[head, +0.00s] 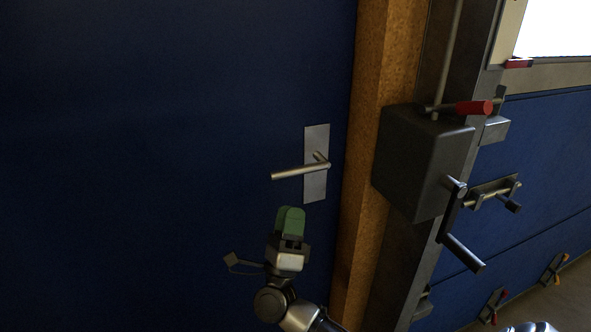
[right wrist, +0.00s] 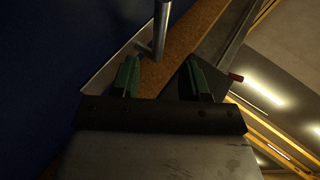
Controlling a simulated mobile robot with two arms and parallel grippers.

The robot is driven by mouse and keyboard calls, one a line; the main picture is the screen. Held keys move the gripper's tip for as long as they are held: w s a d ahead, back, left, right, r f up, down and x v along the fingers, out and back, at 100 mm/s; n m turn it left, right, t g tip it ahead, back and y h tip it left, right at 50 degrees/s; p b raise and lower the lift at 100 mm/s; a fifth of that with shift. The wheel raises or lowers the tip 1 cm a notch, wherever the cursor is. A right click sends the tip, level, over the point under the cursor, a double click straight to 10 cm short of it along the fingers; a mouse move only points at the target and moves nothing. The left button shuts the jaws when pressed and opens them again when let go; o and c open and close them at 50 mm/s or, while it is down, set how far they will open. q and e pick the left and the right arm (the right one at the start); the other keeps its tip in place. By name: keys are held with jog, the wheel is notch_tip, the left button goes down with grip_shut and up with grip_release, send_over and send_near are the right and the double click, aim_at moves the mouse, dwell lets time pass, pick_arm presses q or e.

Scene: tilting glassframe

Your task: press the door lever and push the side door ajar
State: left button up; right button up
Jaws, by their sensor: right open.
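The blue side door (head: 170,150) fills the left of the head view and looks shut against its wooden frame post. A silver door lever (head: 298,171) sits on an upright metal plate (head: 317,190) near the door's right edge and points left, nearly level. My right gripper (head: 290,218), with green fingers, is just below the lever, apart from it in the picture. In the right wrist view the gripper (right wrist: 160,80) is open with nothing between its fingers. The lever (right wrist: 160,25) shows there beyond the fingertips. My left gripper is not in view.
A brown wooden post (head: 378,130) stands right of the door. Beside it are a dark box (head: 420,160) with a red-handled lever (head: 472,108) and a crank (head: 460,230) sticking out. A blue panel with latches lies further right.

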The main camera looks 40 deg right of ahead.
aim_at(298, 172)
jog(key=p+x, duration=0.2)
jog(key=x, duration=0.7)
jog(key=shift+w+d+p, duration=0.1)
jog(key=shift+w+p, duration=0.05)
jog(key=shift+p, duration=0.2)
grip_shut()
